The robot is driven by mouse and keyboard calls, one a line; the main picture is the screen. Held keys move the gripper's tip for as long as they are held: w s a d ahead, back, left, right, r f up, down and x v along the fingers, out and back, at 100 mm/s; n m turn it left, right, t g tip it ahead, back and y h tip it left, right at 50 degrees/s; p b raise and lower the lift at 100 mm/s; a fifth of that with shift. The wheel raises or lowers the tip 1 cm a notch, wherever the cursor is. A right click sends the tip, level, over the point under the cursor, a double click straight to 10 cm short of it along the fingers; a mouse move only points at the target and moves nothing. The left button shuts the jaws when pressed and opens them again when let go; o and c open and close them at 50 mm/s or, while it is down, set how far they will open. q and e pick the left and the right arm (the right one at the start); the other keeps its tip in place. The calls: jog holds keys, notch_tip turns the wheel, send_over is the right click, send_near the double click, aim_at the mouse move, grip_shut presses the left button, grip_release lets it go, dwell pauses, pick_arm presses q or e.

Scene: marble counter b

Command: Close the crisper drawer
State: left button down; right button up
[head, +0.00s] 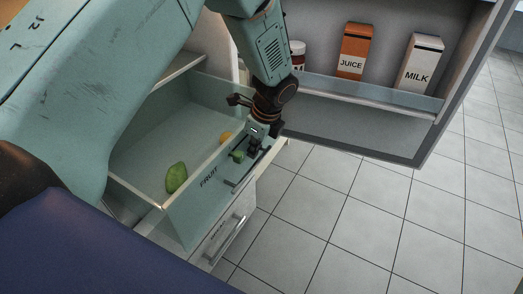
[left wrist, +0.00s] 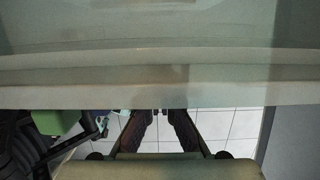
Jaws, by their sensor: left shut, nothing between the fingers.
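The crisper drawer (head: 190,212), labelled FRUIT, is translucent and stands pulled out from the fridge. A green fruit (head: 177,178) and a partly hidden yellow-orange fruit (head: 226,137) lie in it. My left gripper (head: 243,153) is at the outer side of the drawer front, near the handle (head: 250,167). In the left wrist view the drawer front (left wrist: 160,70) fills the upper part. My left fingers (left wrist: 160,112) are shut and empty, with their tips at its lower edge there. Whether they touch it I cannot tell.
The open fridge door (head: 420,145) stands at the right, with a juice carton (head: 354,52), a milk carton (head: 420,65) and a jar (head: 297,53) on its shelf. A second drawer with a handle (head: 228,240) is below. Tiled floor (head: 330,215) lies clear in front.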

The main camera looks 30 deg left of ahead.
pick_arm(q)
jog(key=a+p, duration=0.1)
jog(key=a, duration=0.4)
jog(key=w+a+p, duration=0.1)
jog(key=a, duration=1)
jog(key=shift+w+p, duration=0.2)
jog(key=shift+p, duration=0.2)
jog(key=a, duration=0.8)
jog(key=shift+w+a+f, duration=0.1)
jog(key=shift+w+f, duration=0.05)
jog(key=shift+w, duration=0.2)
jog(key=shift+a+b, duration=0.35)
jog(key=shift+a, duration=0.5)
jog(key=shift+w, duration=0.1)
pick_arm(e)
notch_tip(320, 180, up, 2)
jog(key=shift+r, duration=0.15)
pick_arm(q)
jog(key=shift+a+r, duration=0.1)
jog(key=shift+r, duration=0.1)
pick_arm(e)
jog(key=shift+w, duration=0.1)
